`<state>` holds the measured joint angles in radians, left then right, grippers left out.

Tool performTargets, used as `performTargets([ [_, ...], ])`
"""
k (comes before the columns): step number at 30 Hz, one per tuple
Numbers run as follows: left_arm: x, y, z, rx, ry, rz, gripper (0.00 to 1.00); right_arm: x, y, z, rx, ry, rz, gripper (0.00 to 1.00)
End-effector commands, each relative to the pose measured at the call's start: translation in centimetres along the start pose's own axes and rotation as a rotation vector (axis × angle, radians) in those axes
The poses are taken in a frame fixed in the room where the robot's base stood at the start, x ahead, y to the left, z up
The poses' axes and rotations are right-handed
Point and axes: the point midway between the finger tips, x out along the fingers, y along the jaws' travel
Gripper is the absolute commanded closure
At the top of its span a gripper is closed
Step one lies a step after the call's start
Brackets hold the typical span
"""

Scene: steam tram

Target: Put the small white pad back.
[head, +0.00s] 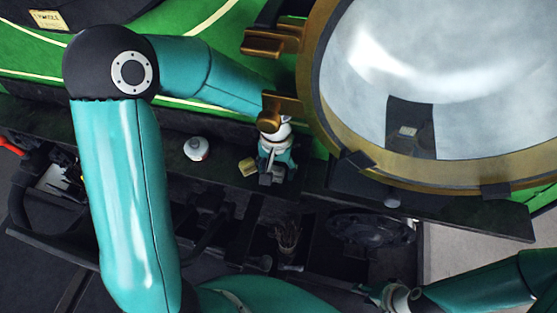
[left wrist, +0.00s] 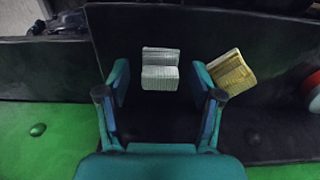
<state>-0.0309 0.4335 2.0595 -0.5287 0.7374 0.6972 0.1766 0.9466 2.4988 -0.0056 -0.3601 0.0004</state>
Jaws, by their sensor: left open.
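The small white pad (left wrist: 160,72) shows in the left wrist view as a pale ribbed block on a dark shelf. My left gripper (left wrist: 160,82) is open, with one finger on each side of the pad's near end and gaps between. Whether the fingers are down at the pad's height I cannot tell. In the head view my left gripper (head: 271,178) points down over the shelf and hides the pad. My right gripper (head: 372,293) is at the lower right in the head view, far from the pad; its fingers are too unclear to judge.
A yellow pad (left wrist: 231,72) lies just right of the white one; it also shows in the head view (head: 248,166). A large brass-rimmed round door (head: 318,110) is close beside my left wrist.

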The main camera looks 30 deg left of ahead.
Motion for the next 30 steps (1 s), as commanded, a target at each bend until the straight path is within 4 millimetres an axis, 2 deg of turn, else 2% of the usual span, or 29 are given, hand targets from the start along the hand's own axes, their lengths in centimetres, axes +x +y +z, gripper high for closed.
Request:
performTargets([
  [5,-1.6,0.1,-0.1,0.000,0.005,0.001,0.34,-0.1,0.0,0.0,0.000,0.000,0.000,0.60],
  [15,-8.3,0.1,-0.1,0.000,0.007,0.003,0.34,0.3,0.1,0.0,0.000,0.000,0.000,0.60],
  [19,-10.4,0.1,-0.1,0.001,0.004,0.001,0.34,0.3,0.1,0.0,0.000,0.000,0.000,0.60],
  [24,-11.9,0.1,0.0,0.001,0.001,0.001,0.34,0.4,0.1,0.0,0.000,0.000,0.000,0.60],
  [30,-12.2,0.1,0.0,0.001,0.000,0.000,0.34,0.4,0.1,0.0,0.000,0.000,0.000,0.60],
])
